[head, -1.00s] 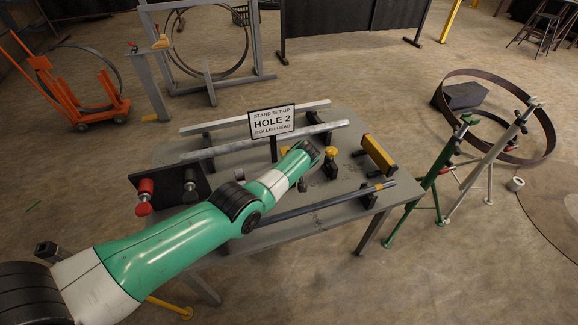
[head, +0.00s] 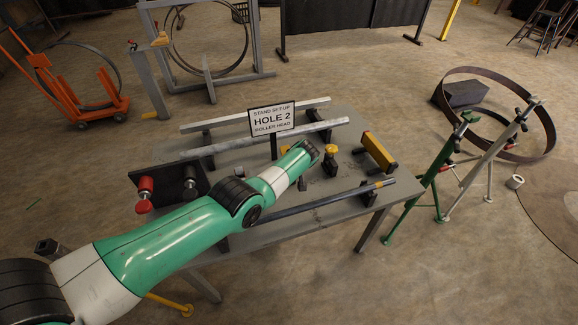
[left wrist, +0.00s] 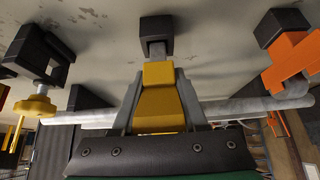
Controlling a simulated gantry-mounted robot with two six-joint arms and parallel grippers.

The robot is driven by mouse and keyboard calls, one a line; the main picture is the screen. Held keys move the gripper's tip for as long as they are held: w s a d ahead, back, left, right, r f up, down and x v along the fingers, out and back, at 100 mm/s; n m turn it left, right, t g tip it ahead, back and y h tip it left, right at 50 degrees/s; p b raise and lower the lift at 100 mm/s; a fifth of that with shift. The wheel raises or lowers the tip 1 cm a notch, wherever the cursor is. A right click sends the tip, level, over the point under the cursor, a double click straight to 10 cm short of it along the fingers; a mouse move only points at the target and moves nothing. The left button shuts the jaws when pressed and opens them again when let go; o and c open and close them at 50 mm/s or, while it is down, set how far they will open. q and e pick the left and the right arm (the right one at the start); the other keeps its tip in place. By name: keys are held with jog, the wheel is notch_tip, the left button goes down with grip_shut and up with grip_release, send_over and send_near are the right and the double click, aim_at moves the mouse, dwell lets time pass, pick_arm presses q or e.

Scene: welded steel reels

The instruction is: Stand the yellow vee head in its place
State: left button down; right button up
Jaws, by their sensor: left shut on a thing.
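My left gripper reaches over the table from the left in the head view (head: 308,152), its fingers hidden behind my wrist. In the left wrist view its two grey fingers (left wrist: 158,72) are shut on a yellow piece (left wrist: 160,106), which I take for the yellow vee head; its vee shape is not clear. A short grey stem (left wrist: 157,49) runs from it to a black block (left wrist: 156,24) at the table surface. Whether the stem sits inside that block or only meets it, I cannot tell. My right gripper is not in view.
A yellow knobbed piece (head: 331,149) and a yellow bar with black ends (head: 379,151) stand right of my gripper. A black rack (head: 165,178) with a red head (head: 145,187) lies left. A sign (head: 272,119) and steel tubes (head: 265,135) are close behind; another tube (head: 320,199) is in front.

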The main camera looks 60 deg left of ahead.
pick_arm(q)
jog(key=shift+f, duration=0.15)
grip_release()
dwell(0.5)
